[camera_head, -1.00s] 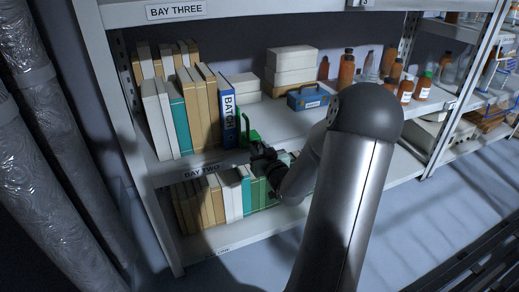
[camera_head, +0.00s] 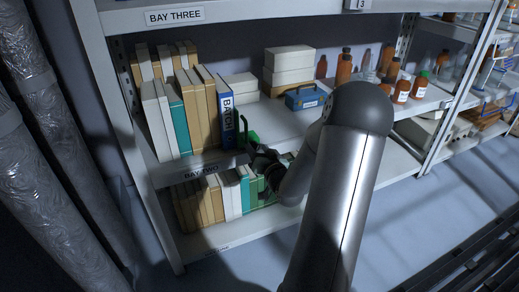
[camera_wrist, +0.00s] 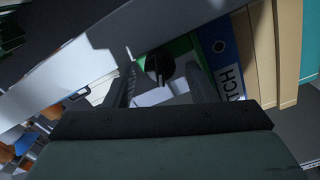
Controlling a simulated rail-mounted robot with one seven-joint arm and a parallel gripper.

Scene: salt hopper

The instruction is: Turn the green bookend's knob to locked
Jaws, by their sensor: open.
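The green bookend (camera_head: 251,137) stands on the middle shelf against the right side of the blue "BATCH" binder (camera_head: 227,115). In the wrist view the green bookend (camera_wrist: 184,46) shows beside the binder (camera_wrist: 221,52), with its dark round knob (camera_wrist: 159,66) facing me. My gripper (camera_head: 256,152) is at the shelf's front edge just before the bookend. In the wrist view my gripper (camera_wrist: 162,80) is open, with one finger on each side of the knob. I cannot tell whether the fingers touch it. The knob's setting is too small to read.
Cream and tan books (camera_head: 194,110) stand left of the binder. A blue box (camera_head: 306,97) and white boxes (camera_head: 289,68) sit farther right. The shelf's front edge (camera_head: 200,168) runs close to my gripper, with more books below.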

